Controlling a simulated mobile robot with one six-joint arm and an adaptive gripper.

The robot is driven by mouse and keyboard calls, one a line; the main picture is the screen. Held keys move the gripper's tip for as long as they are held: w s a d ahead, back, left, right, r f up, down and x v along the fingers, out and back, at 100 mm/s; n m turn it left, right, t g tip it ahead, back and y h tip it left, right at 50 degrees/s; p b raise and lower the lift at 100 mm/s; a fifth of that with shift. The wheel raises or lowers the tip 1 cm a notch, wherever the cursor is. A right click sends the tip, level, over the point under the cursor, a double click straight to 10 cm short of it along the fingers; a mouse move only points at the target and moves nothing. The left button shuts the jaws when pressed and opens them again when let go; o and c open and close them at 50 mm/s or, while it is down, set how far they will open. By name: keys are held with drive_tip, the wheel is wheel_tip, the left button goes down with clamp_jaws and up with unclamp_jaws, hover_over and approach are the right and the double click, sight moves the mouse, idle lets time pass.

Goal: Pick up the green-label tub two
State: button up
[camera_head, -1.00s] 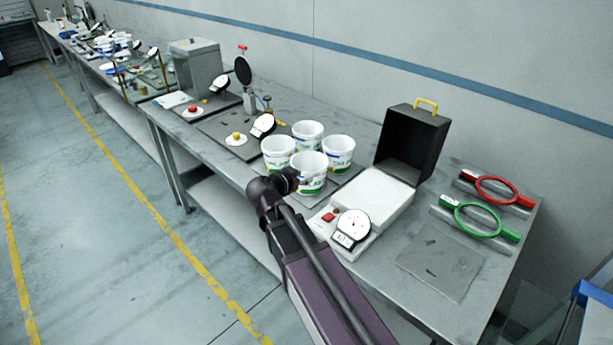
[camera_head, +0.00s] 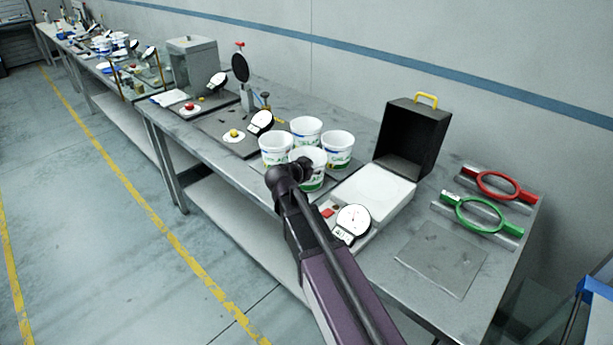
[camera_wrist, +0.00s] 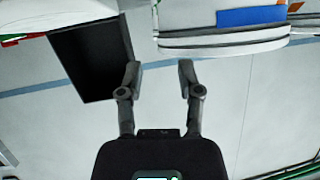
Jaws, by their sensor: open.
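I cannot tell which one is tub two. My wrist partly covers the front tub in the head view, where the fingertips are hard to make out. In the wrist view my gripper (camera_wrist: 159,72) is open, with nothing between its fingers. A white tub with a blue patch (camera_wrist: 222,35) is beyond the right finger.
A white scale (camera_head: 372,192) with a round dial (camera_head: 352,220) stands right of the tubs. An open black case (camera_head: 412,140) is behind it. Red (camera_head: 497,186) and green (camera_head: 477,215) ring tools lie farther right. A flat grey plate (camera_head: 441,258) lies near the front.

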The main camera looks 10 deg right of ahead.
sight(320, 166)
drive_tip(key=shift+d, duration=0.1)
idle(0.3)
drive_tip(key=b+x, duration=0.2)
drive_tip(key=x, duration=0.2)
drive_tip(key=shift+w+f, duration=0.1)
drive_tip(key=shift+f, duration=0.15)
drive_tip(key=shift+w+d+f, duration=0.15)
drive_tip(key=shift+w+d, duration=0.2)
clamp_jaws()
